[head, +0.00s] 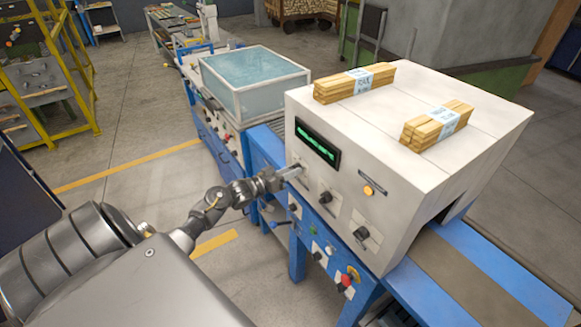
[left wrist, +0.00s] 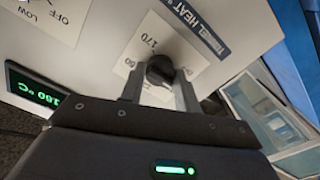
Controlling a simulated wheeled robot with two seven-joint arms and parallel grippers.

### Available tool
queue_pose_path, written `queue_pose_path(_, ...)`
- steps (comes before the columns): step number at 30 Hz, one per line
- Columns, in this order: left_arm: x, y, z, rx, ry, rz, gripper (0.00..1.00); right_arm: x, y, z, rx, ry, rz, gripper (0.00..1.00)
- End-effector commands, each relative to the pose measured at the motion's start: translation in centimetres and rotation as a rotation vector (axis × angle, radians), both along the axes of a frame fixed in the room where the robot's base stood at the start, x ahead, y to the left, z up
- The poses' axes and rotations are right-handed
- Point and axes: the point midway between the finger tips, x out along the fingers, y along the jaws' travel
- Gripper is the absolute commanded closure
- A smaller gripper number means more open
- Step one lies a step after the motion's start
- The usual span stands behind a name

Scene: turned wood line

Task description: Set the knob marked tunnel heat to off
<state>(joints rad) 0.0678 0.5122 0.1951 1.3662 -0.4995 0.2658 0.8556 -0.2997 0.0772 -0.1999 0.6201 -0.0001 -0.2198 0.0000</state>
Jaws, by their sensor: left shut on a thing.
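The knob marked tunnel heat (left wrist: 160,70) is black and round, on a pale dial plate with printed numbers, one reading 170. Its label plate (left wrist: 195,25) is beside it in the left wrist view. My left gripper (left wrist: 158,88) has one finger on each side of the knob and is shut on it. In the head view my left gripper (head: 296,172) reaches the front of the white machine (head: 420,110), and its fingers hide the knob there. I cannot tell which mark the knob points to. My right gripper is not in view.
Two more black knobs, a middle one (head: 326,197) and a right one (head: 361,233), sit on the same front. A green display (head: 318,144) and an orange button (head: 368,191) are above. Wood bundles (head: 355,82) lie on top. A red button (head: 347,280) is below.

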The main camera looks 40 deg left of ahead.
Motion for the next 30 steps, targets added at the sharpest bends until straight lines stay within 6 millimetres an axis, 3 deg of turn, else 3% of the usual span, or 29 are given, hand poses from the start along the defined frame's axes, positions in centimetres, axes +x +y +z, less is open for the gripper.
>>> queue_pose_path(15, 0.0, -0.1, 0.1, -0.395, 0.122, -0.001, 0.91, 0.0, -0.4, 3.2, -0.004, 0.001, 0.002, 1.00)
queue_pose_path(30, -0.1, -0.1, -0.2, -0.522, 0.160, -0.001, 0.91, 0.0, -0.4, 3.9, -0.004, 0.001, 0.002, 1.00)
